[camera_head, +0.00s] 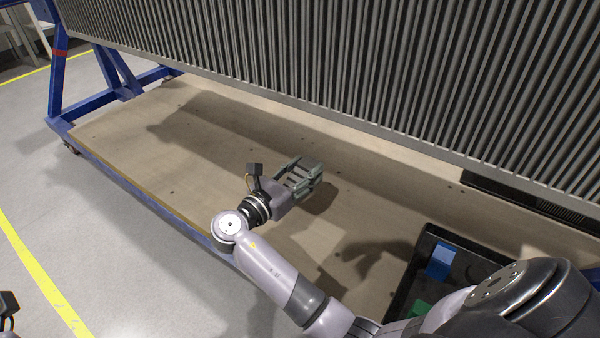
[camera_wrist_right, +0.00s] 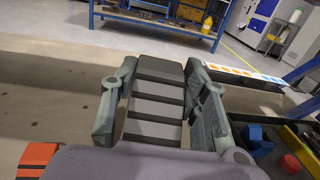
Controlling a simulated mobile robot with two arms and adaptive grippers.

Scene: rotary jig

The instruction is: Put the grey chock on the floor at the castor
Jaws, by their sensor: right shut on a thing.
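My right gripper (camera_head: 305,172) is shut on the grey chock (camera_head: 297,184), holding it above the wooden deck of the jig. In the right wrist view the chock (camera_wrist_right: 155,100) shows as a grey block with light and dark bands, between the two fingers of the gripper (camera_wrist_right: 160,85). A castor (camera_head: 71,149) shows small and dark under the left corner of the blue frame in the head view, well to the left of the gripper. Only a dark part of my left arm shows at the lower left edge; its fingers are out of view.
A black tray (camera_head: 398,300) with a blue block (camera_head: 440,262) and a green block (camera_head: 418,308) lies at the lower right. The ribbed grey panel (camera_head: 330,50) overhangs the deck (camera_head: 190,150). Grey floor (camera_head: 110,235) with a yellow line is clear at left.

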